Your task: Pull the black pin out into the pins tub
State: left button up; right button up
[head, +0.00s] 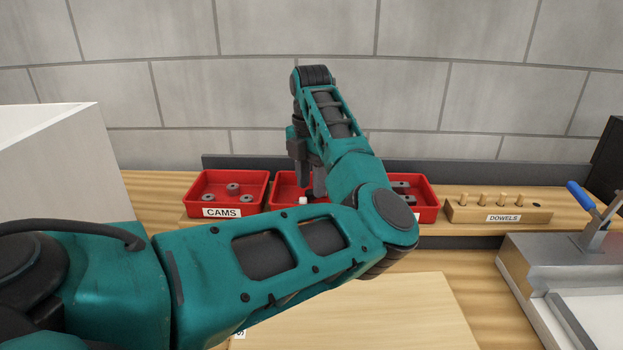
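My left arm crosses the view from the left, and its gripper (312,190) points down over the middle red tub (282,180). The fingers are small and partly overlapped by the arm, so I cannot tell whether they are open or shut, or whether they hold anything. The middle tub's label is hidden, so I cannot tell whether it is the pins tub. A small white spot (303,200) shows at its front. I cannot make out a black pin. A pale wooden board (420,315) lies in front, partly behind my arm. My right gripper is not in view.
A red tub labelled CAMS (243,212) with several grey rings stands left. Another red tub (429,213) with dark parts stands right of my arm. A wooden DOWELS block (535,215), a metal fixture with a blue handle (580,195) and a white box (60,165) flank the area.

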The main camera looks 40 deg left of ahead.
aim_at(311, 192)
pick_arm(q)
jog(key=shift+o, duration=1)
notch_tip(311, 192, up, 13)
jog(key=p, duration=0.1)
jog(key=shift+s+f, duration=0.1)
